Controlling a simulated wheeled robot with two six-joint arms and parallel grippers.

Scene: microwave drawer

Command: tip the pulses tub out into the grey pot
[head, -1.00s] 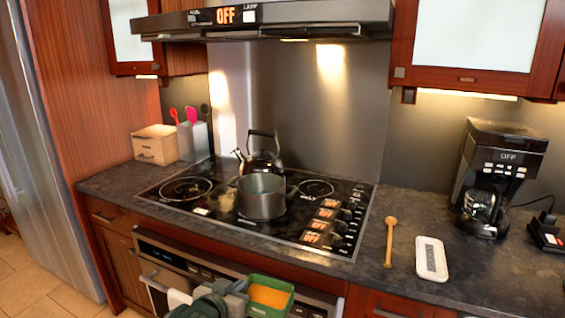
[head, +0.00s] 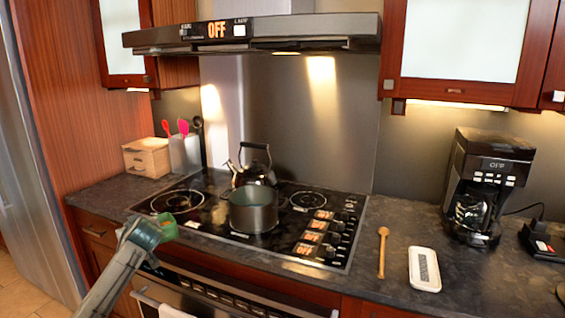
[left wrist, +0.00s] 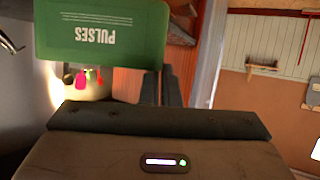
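The green pulses tub (head: 168,227) is at the end of my left arm, in front of the stove's left front corner. In the left wrist view the tub (left wrist: 100,32) shows its PULSES label upside down in the picture. My left gripper (head: 150,232) is shut on the tub's side; its dark fingers (left wrist: 162,90) meet the tub's edge. The tub's contents cannot be made out now. The grey pot (head: 253,211) stands upright on the stove, to the right of the tub and apart from it. The pot's inside is mostly hidden. My right gripper is not in view.
A black kettle (head: 252,172) stands just behind the pot. A range hood (head: 260,35) hangs above the stove (head: 210,228). A wooden spoon (head: 382,252), a white tray (head: 424,269) and a coffee maker (head: 488,185) are on the right counter.

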